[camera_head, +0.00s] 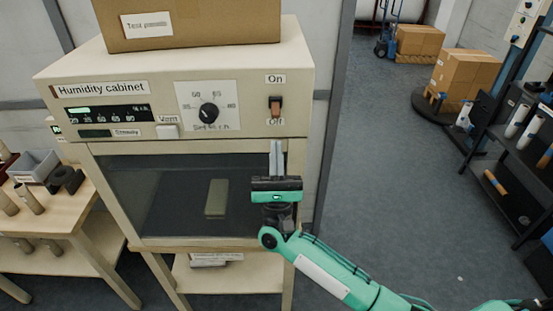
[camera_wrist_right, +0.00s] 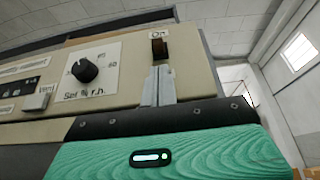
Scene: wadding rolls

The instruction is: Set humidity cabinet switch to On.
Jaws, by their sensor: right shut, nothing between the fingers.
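The humidity cabinet (camera_head: 180,60) is a beige box with a labelled front panel. Its switch (camera_head: 275,107) is a small dark and reddish-brown lever at the panel's right, between an "On" label above and an "Off" label below. I cannot tell for sure which way it is set. My right gripper (camera_head: 276,146) is shut and empty, fingers pointing up, just below the switch and the "Off" label. In the right wrist view the switch (camera_wrist_right: 158,48) shows just above the fingertips (camera_wrist_right: 160,70), which hide the "Off" label. My left gripper is not in view.
A round dial (camera_head: 209,113) sits left of the switch. A cardboard box (camera_head: 190,25) stands on the cabinet, and a dark glass door (camera_head: 150,190) is below the panel. A side table (camera_head: 60,220) is at left, a black shelf (camera_head: 510,150) at right. The floor between is clear.

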